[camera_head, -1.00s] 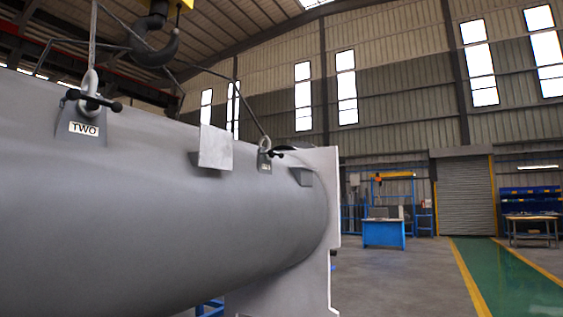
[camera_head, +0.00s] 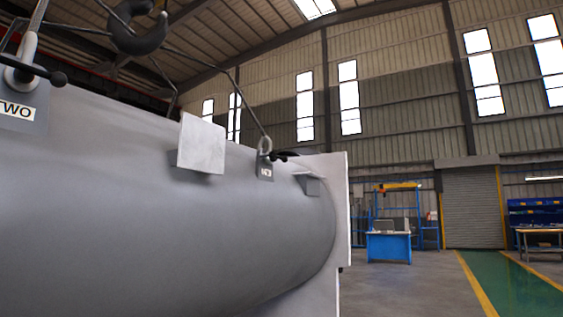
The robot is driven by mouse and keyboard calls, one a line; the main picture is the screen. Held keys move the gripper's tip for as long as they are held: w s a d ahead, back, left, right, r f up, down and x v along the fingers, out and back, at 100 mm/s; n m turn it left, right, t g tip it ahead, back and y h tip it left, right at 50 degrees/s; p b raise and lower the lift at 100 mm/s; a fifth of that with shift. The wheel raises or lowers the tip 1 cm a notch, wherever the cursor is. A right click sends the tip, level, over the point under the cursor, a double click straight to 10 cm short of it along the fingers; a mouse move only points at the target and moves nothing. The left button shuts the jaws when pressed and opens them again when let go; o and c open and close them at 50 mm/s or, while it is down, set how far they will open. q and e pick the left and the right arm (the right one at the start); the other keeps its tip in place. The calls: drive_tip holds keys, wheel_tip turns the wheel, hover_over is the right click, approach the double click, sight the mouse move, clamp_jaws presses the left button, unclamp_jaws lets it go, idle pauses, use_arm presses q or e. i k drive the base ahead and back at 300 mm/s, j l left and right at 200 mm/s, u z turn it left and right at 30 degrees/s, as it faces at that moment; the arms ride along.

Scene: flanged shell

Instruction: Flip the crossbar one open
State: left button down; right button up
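The large grey flanged shell (camera_head: 150,210) fills the left and lower part of the head view. A lug with a label reading TWO (camera_head: 18,112) is at the far left, with a shackle and a dark crossbar (camera_head: 38,72) through it. A smaller lug (camera_head: 265,170) sits further along near the flange, with its own shackle and a dark crossbar (camera_head: 285,156); its label is too small to read. Slings run up from both shackles. Neither of my grippers is in view.
A dark crane hook (camera_head: 135,30) hangs at the upper left. A pale square plate (camera_head: 202,145) stands out from the shell, and the flange (camera_head: 341,215) ends it. Open floor, a green walkway (camera_head: 510,285) and a blue workbench (camera_head: 389,246) lie to the right.

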sight(280, 157)
drive_tip(key=i+l, duration=0.5)
drive_tip(key=i+l+u, duration=0.15)
drive_tip(key=i+l, duration=0.85)
drive_tip(key=i+l+u, duration=0.15)
drive_tip(key=i+l, duration=0.3)
drive_tip(key=l, duration=0.2)
drive_tip(key=i+l, duration=0.45)
drive_tip(key=l, duration=0.15)
